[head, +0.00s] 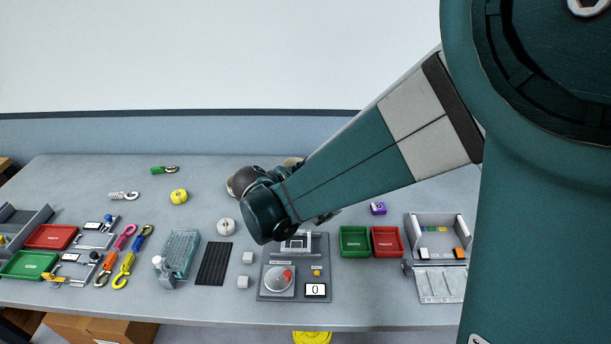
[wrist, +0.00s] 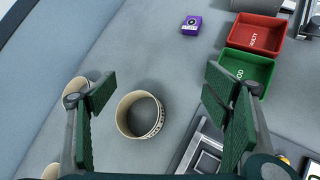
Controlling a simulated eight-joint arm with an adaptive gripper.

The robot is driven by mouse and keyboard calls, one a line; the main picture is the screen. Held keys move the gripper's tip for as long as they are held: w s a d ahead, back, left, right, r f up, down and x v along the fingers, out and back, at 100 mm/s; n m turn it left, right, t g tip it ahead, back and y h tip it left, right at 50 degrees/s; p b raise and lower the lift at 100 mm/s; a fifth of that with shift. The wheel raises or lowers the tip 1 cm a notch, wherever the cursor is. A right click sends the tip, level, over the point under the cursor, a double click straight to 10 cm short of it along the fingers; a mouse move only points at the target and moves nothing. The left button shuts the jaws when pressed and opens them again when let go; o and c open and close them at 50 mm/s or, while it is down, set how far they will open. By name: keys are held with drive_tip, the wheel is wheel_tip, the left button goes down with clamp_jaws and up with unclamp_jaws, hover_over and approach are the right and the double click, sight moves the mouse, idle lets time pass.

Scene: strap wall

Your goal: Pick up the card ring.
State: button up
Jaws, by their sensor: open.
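A cream card ring (wrist: 157,118) with small dark marks on its wall lies flat on the grey table in the wrist view, its open top facing up. My gripper (wrist: 160,90) is open, with one green-padded finger on each side of the ring in the picture. The ring is nearer the left finger, and neither finger appears to touch it. The height of the fingers above the table is hard to tell. In the head view my arm hides most of this area.
Two similar pale round things, one by the left finger (wrist: 69,91) and one at the lower edge (wrist: 50,172), are partly hidden. A purple box (wrist: 191,25), a red tray (wrist: 232,41) and a green tray (wrist: 226,60) lie beyond. A grey panel (head: 266,292) stands near the front edge.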

drive_tip(key=a+f+n, duration=0.1)
drive_tip(key=a, duration=0.2)
drive_tip(key=w+a+f+n+t+h, duration=0.1)
drive_tip(key=a+f+n, duration=0.1)
drive_tip(key=a, duration=0.1)
drive_tip(key=a+f+n, duration=0.1)
drive_tip(key=a, duration=0.1)
drive_tip(key=shift+w+a+f+t+h, duration=0.2)
drive_tip(key=shift+a+f+t+h, duration=0.1)
drive_tip(key=shift+a, duration=0.1)
drive_tip(key=shift+a+f+n, duration=0.4)
drive_tip(key=shift+a+n, duration=0.1)
drive_tip(key=shift+a, duration=0.2)
drive_tip(key=shift+s, duration=0.1)
drive_tip(key=shift+x, duration=1.3)
drive_tip(key=shift+d, duration=0.1)
drive_tip(key=shift+b+x, duration=0.8)
drive_tip(key=shift+x, duration=1.75)
